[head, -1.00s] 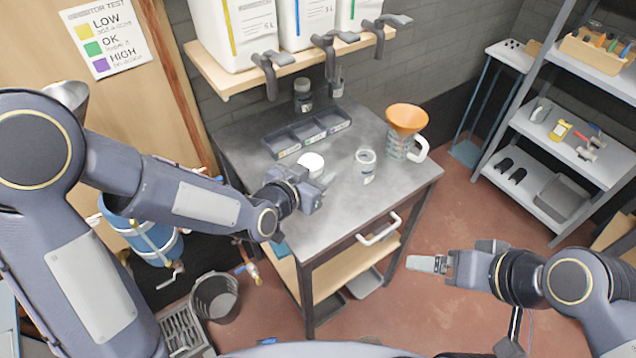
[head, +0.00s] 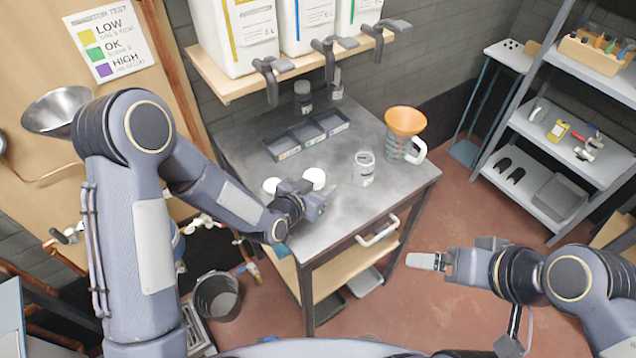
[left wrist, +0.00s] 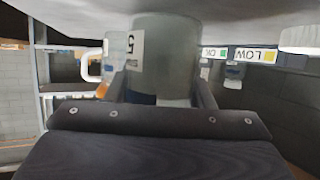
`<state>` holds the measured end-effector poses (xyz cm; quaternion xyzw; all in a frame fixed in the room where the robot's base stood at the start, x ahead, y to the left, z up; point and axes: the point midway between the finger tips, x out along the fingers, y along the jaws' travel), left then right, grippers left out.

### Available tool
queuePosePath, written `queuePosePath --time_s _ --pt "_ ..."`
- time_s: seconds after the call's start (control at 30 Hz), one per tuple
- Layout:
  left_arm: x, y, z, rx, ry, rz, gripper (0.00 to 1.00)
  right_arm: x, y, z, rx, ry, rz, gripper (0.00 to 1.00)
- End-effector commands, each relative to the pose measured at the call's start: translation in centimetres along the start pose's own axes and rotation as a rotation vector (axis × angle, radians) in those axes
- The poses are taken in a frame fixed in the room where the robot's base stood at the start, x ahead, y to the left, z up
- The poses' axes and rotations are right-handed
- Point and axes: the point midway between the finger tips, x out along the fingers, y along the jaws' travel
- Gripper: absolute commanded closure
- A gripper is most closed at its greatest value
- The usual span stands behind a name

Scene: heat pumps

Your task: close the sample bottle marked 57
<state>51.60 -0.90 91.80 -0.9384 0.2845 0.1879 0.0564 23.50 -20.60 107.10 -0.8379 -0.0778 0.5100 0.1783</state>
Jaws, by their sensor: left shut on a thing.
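My left gripper (head: 320,202) is low over the near left part of the table. In the left wrist view, which is upside down, its fingers (left wrist: 160,86) are shut on a grey cylindrical bottle (left wrist: 165,55). Its white label shows a 5; any further digit is out of sight. In the head view a white round top (head: 313,178) shows beside this gripper; I cannot tell how it sits on the bottle. Another white disc (head: 272,185) lies to its left.
An open glass jar (head: 363,170) and a jug with an orange funnel (head: 405,122) stand on the right of the table (head: 345,215). A three-part labelled tray (head: 306,137) and small bottles (head: 303,98) are at the back. A shelf with taps overhangs behind.

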Motion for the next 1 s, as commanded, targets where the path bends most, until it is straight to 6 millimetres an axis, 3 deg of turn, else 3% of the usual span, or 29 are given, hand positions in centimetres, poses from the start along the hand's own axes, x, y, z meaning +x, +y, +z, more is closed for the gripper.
queuePosePath --time_s 0.47,0.5,0.63,1.0 --pt "0.26 0.02 0.53 0.001 0.003 0.0 1.0 0.55 0.25 0.28 0.0 0.0 0.0 0.1" --pt "0.2 0.02 0.44 0.0 0.002 0.0 0.48 0.42 0.19 0.22 0.0 0.0 0.0 0.1" --pt "0.18 0.02 0.42 0.0 0.001 0.0 0.31 0.39 0.17 0.2 0.0 0.0 0.0 0.1" --pt "-0.01 0.02 -0.04 0.0 0.001 0.0 0.3 -0.15 -0.07 -0.08 0.0 0.0 0.0 0.1"
